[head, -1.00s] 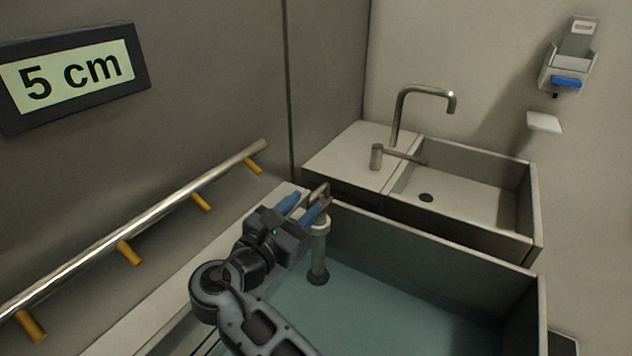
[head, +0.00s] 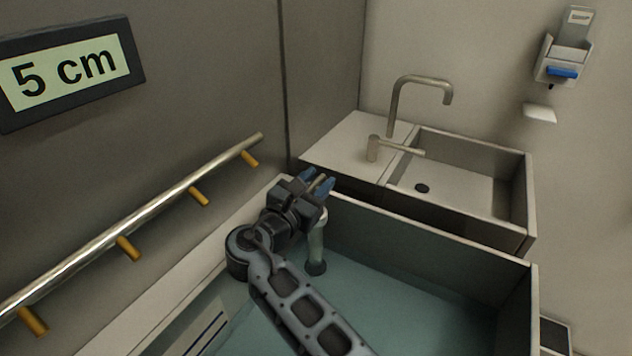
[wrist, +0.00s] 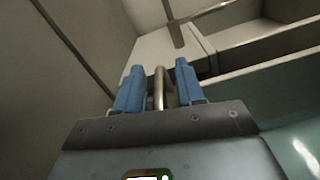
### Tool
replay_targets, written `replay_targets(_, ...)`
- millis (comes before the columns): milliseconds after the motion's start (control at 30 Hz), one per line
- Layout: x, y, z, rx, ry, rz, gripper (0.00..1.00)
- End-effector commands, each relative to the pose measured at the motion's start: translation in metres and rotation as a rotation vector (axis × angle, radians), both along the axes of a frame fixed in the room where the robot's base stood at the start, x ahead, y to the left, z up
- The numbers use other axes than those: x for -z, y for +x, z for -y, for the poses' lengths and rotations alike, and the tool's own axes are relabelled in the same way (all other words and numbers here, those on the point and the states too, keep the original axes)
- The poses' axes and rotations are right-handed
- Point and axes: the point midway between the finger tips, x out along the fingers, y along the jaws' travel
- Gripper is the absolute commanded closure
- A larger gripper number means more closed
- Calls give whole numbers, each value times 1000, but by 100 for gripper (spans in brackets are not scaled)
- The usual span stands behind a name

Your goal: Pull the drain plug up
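The drain plug is a pale upright pipe (head: 316,249) standing in the water of the large basin (head: 430,228), with a dark foot at the bottom. A thin metal loop handle tops it, and it shows in the wrist view (wrist: 158,88). My gripper (head: 316,181) is at the top of the plug, its blue fingers on either side of the handle. In the wrist view my gripper (wrist: 160,85) is open, with a gap between each finger and the handle. My gripper hides part of the pipe's top in the head view.
A display reading "5 cm" (head: 68,70) hangs on the left wall above a metal rail (head: 130,225) with yellow pegs. A smaller sink (head: 455,190) with a tap (head: 393,105) stands behind the basin. A dispenser (head: 565,52) is on the right wall.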

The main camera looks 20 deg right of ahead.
Motion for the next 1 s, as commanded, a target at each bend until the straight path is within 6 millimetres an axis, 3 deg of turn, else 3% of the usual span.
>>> replay_targets(433, -1, 0, -1, -2, 0, 1, 100)
replay_targets(1000, -9, 2, -2, -6, 1, 4, 100)
